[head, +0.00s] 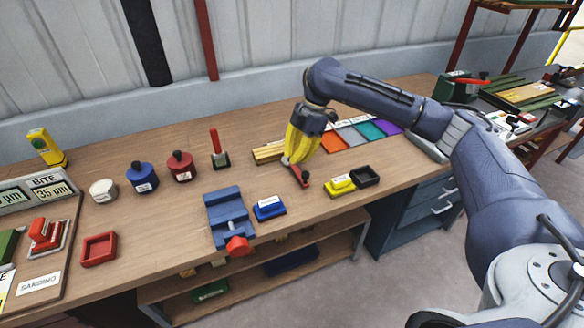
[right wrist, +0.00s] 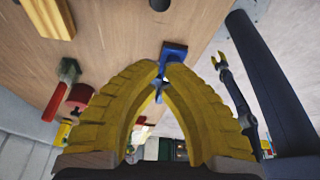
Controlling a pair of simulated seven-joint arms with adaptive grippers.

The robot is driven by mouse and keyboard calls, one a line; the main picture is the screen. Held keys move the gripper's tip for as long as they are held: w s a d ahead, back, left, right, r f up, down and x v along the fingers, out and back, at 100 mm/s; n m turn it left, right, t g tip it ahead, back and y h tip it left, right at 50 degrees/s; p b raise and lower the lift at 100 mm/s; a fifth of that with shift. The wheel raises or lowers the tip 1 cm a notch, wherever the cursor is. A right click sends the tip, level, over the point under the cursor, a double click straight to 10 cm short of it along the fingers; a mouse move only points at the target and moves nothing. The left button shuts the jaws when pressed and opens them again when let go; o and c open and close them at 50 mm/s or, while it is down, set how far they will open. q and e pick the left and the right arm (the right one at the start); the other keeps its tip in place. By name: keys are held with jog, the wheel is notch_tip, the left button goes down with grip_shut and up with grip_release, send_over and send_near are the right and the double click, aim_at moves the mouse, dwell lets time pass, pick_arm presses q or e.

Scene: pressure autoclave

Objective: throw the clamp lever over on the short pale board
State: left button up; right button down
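A small clamp with an upright red lever (head: 214,141) stands on the workbench on a dark and pale base, left of the pale wooden boards. Its red lever (right wrist: 66,76) also shows at the left in the right wrist view. The pale boards (head: 268,154) lie just right of it, partly behind my right gripper; a pale board (right wrist: 50,17) shows at that view's upper left.
A blue vise (head: 229,216) and a blue block (head: 268,207) stand at the front. A yellow block (head: 340,185) and black tray (head: 367,176) lie to the right. Red (head: 180,166) and blue (head: 142,177) knobbed pots stand left. Coloured trays (head: 352,136) line the back.

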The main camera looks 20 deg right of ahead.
jog(key=shift+d+r, duration=0.25)
jog(key=shift+r, duration=0.45)
